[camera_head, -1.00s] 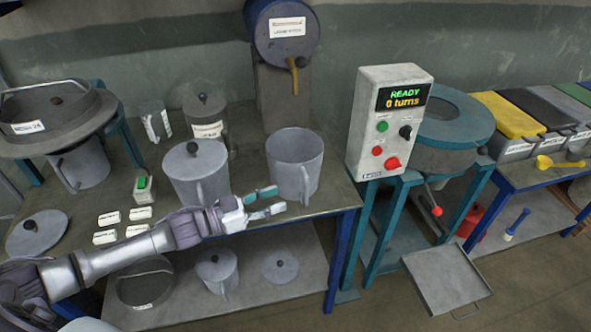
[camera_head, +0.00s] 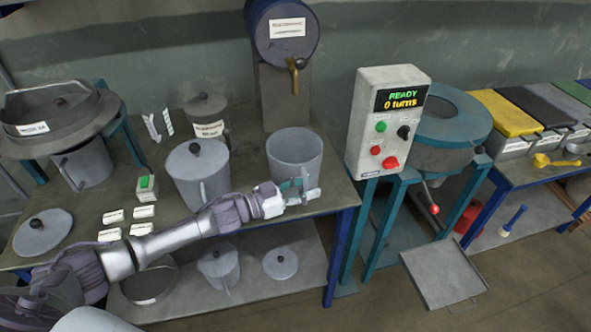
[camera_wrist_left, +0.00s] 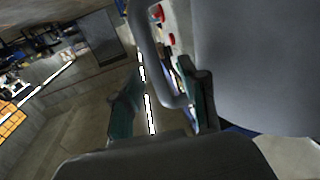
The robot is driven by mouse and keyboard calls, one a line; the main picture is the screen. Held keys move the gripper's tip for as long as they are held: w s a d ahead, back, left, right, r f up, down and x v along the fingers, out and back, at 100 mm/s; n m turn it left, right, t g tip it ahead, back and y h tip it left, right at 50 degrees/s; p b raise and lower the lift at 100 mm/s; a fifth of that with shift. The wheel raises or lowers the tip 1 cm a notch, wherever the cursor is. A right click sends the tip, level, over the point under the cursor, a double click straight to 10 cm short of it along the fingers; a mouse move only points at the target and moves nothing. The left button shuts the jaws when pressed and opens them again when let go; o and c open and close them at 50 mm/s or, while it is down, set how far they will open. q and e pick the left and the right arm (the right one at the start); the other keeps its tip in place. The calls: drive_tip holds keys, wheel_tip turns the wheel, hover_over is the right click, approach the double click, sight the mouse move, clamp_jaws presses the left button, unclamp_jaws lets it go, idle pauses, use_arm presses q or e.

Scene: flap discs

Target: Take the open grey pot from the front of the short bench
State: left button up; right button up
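The open grey pot (camera_head: 293,152) stands upright at the front right edge of the short bench (camera_head: 245,160). It has no lid, and its handle faces the front. My left gripper (camera_head: 303,190) is at the pot's front, by the handle. In the left wrist view the fingers are apart, one on each side of the grey handle (camera_wrist_left: 150,55), with the pot's wall (camera_wrist_left: 250,70) close on the right. One finger looks to be in the gap between handle and wall. I cannot tell whether either finger touches the handle. My right gripper is out of view.
A lidded grey pot (camera_head: 187,165) stands just left of the open pot. A barrel with a tap (camera_head: 283,35) is behind it. A control box (camera_head: 390,115) stands to the right. Small white labels (camera_head: 113,216) lie at the front left.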

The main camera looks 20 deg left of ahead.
use_arm(q)
clamp_jaws()
drive_tip(key=shift+r, duration=0.2)
